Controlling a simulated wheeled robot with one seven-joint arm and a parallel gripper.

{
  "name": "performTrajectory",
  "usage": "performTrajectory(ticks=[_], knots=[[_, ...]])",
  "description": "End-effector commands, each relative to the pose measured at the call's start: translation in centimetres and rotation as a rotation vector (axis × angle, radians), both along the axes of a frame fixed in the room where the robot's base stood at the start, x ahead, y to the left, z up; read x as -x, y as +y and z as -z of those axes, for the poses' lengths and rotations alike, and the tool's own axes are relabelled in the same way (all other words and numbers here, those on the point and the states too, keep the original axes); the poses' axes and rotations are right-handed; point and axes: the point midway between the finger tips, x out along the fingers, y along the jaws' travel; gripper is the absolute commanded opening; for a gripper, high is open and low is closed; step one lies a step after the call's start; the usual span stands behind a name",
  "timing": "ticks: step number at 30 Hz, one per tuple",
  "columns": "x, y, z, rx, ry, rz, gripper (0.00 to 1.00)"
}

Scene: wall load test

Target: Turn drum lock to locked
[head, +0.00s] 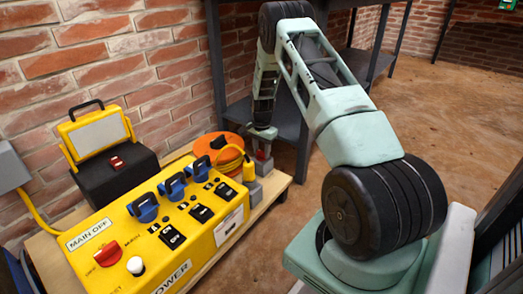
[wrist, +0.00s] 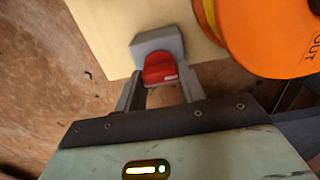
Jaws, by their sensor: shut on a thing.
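The drum lock is a red knob (wrist: 160,69) on a grey block (wrist: 150,44) at the edge of the wooden board, right beside the orange cable drum (wrist: 272,35). My gripper (wrist: 160,90) reaches it from the near side, with a grey finger on each side of the red knob, and is shut on it. In the head view my gripper (head: 262,133) points down onto the red knob (head: 261,155), just right of the orange drum (head: 212,146). The fingers partly hide the knob there. I cannot read any lock marking.
A yellow power box (head: 160,235) with blue plugs, black switches and a red main switch stands on the wooden board (head: 271,190). A work lamp (head: 98,137) stands behind it by the brick wall. A dark shelf frame (head: 292,128) is close behind my arm.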

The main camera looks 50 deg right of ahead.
Motion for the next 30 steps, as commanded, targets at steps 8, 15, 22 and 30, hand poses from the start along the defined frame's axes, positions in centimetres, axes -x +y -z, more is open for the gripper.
performTrajectory(ticks=[8,15,22,30], knots=[[0.03,0.05,-0.41,-0.001,0.001,-0.085,0.17],[0.05,0.09,-0.65,-0.002,0.001,-0.267,0.17],[0.07,0.07,-0.56,-0.003,0.001,-0.485,0.17],[0.07,0.08,-0.42,-0.003,0.001,-0.743,0.17]])
